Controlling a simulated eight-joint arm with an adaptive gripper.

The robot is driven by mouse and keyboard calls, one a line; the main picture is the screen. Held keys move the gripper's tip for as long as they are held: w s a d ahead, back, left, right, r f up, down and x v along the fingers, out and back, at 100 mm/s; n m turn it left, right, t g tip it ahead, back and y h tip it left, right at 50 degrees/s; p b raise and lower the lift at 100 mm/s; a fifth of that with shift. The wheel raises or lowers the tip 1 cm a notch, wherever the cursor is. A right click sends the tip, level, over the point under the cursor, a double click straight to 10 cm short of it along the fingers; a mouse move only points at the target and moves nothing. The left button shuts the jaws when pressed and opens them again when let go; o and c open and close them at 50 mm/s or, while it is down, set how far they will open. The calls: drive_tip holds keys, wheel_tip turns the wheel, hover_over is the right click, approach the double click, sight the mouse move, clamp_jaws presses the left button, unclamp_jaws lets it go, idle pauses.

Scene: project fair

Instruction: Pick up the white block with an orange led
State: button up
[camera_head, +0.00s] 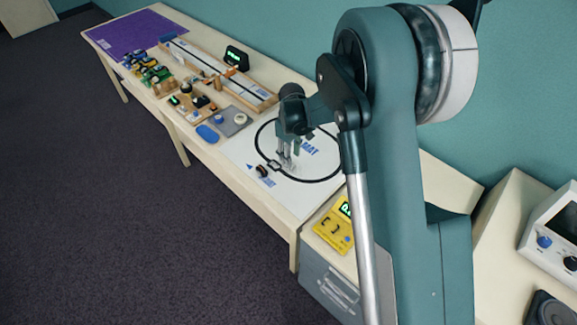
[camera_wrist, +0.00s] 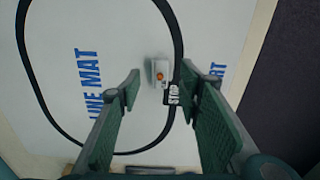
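The white block with an orange led (camera_wrist: 160,74) sits on the white line mat (camera_wrist: 60,100) in the wrist view, beside the black loop and the STOP label. My gripper (camera_wrist: 158,84) is open, with one green-padded finger on each side of the view and the block showing in the gap, just beyond the fingertips. The fingers do not appear to touch it. In the head view my gripper (camera_head: 287,163) points down over the mat (camera_head: 240,150); I cannot make out the block there, near the fingers.
A small dark object (camera_head: 262,172) lies on the mat near the table's front edge. A yellow device (camera_head: 334,228) is to the right. A blue piece (camera_head: 207,133), a grey plate (camera_head: 231,120) and wooden boards with parts stand left. The wall is behind.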

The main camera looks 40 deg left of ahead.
drive_tip(key=shift+f, duration=0.2)
drive_tip(key=shift+f, duration=2.55)
drive_tip(key=c, duration=0.9)
